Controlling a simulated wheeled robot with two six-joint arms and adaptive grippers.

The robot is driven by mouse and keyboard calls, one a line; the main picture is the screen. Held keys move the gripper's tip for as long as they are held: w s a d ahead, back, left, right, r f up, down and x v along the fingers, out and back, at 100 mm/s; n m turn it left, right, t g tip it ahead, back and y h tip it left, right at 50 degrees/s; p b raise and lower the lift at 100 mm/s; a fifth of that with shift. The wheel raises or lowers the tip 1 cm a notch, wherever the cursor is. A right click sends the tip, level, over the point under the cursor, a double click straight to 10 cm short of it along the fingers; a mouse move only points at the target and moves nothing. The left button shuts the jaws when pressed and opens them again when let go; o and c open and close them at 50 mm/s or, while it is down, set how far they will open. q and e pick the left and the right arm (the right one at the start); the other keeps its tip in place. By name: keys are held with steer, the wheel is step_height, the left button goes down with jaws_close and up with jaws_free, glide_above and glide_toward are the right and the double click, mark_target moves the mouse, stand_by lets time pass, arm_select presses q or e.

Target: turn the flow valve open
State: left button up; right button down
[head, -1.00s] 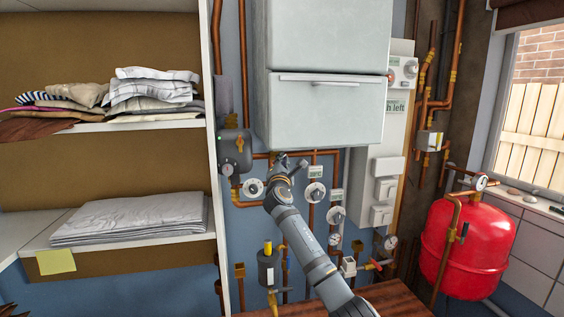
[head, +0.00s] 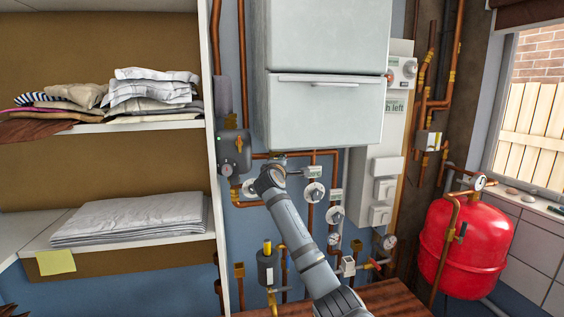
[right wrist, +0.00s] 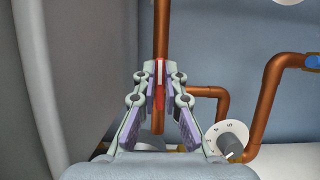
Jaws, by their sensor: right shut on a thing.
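My right gripper (right wrist: 160,72) is shut on a narrow red handle (right wrist: 159,88) in front of a vertical copper pipe (right wrist: 161,30). I take this handle to be the flow valve's, but no label on it can be read. The handle stands close to in line with the pipe in the wrist view. In the head view my right arm reaches up to the pipework under the white boiler (head: 325,110). There its wrist hides most of the handle and the fingertips. My left gripper is not in view.
A white numbered dial (right wrist: 231,138) sits just right of the fingers. Other dials (head: 314,192) and copper pipes crowd the wall to the right. A grey box (head: 235,152) is at the left, beside the shelf unit. A red tank (head: 462,250) stands at the right.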

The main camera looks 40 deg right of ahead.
stand_by(0.4)
steer(key=c, duration=1.4)
jaws_free()
steer(key=shift+c, duration=0.2)
steer(key=v, duration=1.2)
steer(key=shift+w, duration=0.1)
